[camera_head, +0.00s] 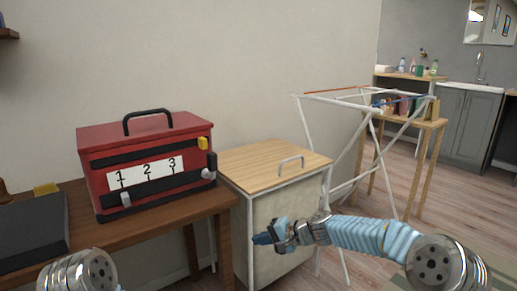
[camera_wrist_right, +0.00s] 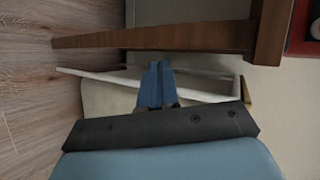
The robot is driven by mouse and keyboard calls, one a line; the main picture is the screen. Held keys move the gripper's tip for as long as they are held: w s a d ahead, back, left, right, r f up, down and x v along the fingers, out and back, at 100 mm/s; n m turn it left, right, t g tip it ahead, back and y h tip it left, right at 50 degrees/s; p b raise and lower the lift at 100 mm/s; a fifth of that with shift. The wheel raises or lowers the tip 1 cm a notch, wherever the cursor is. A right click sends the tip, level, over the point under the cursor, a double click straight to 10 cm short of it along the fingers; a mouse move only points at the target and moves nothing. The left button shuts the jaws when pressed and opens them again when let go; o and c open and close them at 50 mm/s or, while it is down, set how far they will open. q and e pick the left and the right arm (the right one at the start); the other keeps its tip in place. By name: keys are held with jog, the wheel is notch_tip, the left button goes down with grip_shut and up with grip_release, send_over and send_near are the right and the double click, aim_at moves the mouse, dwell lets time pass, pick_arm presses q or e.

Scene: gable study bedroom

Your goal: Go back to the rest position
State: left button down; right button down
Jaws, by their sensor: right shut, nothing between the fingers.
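My right gripper (camera_head: 266,238) is in front of the pale hamper with the wooden lid, pointing left in the head view. Its blue fingers are together and empty. In the right wrist view the gripper (camera_wrist_right: 157,72) shows its fingers closed, with the hamper and the table edge beyond. My left arm shows only as a metal joint (camera_head: 78,272) at the bottom left of the head view. My left gripper is out of view.
A red toolbox (camera_head: 150,140) numbered 1, 2, 3 stands on a brown table (camera_head: 165,222) at left. A dark box (camera_head: 32,228) lies beside it. The lidded hamper (camera_head: 268,168) stands right of the table. A white drying rack (camera_head: 345,98) stands behind my right arm.

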jog(key=s+d+f+n+g+h, duration=0.1)
jog(key=s+d+f+h, duration=0.2)
jog(key=s+f, duration=0.75)
jog(key=s+d+f+g+h, duration=0.3)
jog(key=s+f, duration=0.4)
jog(key=f, duration=0.7)
jog(key=s+d+f+n, duration=0.1)
jog(key=s+d+f, duration=0.1)
jog(key=s, duration=0.7)
jog(key=s+d+f+n, duration=0.1)
jog(key=s+d+f, duration=0.1)
jog(key=s, duration=0.7)
jog(key=shift+s+d+f+n+h+p, duration=0.3)
jog(key=shift+d+f+h+p, duration=0.1)
jog(key=shift+f, duration=0.5)
